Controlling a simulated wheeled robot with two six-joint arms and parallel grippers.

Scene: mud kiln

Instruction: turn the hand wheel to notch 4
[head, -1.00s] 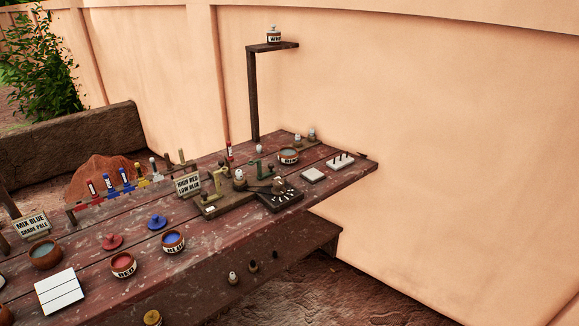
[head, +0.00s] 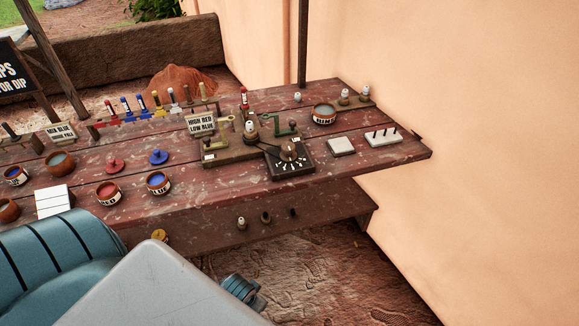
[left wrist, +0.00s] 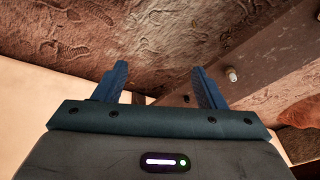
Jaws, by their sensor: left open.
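The notch numbers are too small to read. My left arm comes in from the lower left in the head view, below and apart from the wheel. In the left wrist view my left gripper (left wrist: 160,84) is open, with nothing between its two blue fingers. The wheel is not visible in that view. My right gripper is not in view.
A wooden base with a green crank (head: 290,128) stands just behind the plate. Red (head: 108,193) and blue (head: 158,183) pots stand to the left, pale blocks (head: 341,146) to the right.

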